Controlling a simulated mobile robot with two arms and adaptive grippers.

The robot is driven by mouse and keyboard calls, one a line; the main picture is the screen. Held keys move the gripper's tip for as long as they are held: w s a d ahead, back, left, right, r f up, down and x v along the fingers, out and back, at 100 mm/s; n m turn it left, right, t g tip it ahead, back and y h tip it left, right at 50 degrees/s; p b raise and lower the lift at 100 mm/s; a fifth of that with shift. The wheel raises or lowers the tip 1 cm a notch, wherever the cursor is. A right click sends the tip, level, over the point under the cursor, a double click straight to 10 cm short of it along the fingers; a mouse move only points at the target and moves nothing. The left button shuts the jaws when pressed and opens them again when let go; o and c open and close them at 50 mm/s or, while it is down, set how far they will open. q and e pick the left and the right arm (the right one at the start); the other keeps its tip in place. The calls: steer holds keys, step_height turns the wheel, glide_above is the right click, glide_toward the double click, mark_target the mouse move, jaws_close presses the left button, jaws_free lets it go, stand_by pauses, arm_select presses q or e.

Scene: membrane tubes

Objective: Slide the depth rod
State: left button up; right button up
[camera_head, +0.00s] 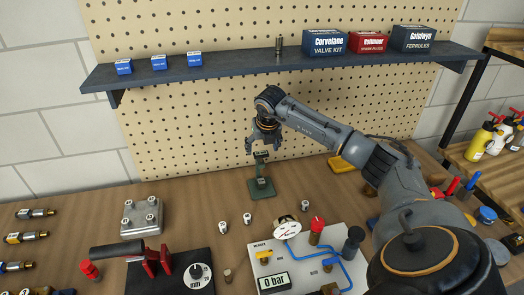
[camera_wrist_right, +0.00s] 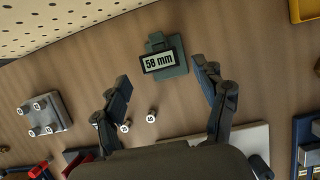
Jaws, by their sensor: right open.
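A small green stand (camera_head: 262,188) is on the workbench near the pegboard. In the right wrist view, its green body (camera_wrist_right: 170,48) carries a display (camera_wrist_right: 163,60) reading 58 mm. I cannot make out a separate rod on it. My right gripper (camera_head: 263,149) is open above the stand, pointing down. In the right wrist view, the spread fingers (camera_wrist_right: 161,76) flank the display from below, with nothing between them. The upper part of the stand is close under the fingers in the head view; I cannot tell whether they touch. My left gripper is not in view.
A metal block (camera_head: 142,218), a black-handled press (camera_head: 120,249) and a panel reading 0 bar (camera_head: 275,281) are on the bench. Several small numbered pieces (camera_head: 222,227) lie in front of the stand. A shelf (camera_head: 220,66) with boxes is above.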

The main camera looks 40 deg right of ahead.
steer(key=v, duration=0.5)
steer(key=shift+r, duration=0.1)
stand_by(0.4)
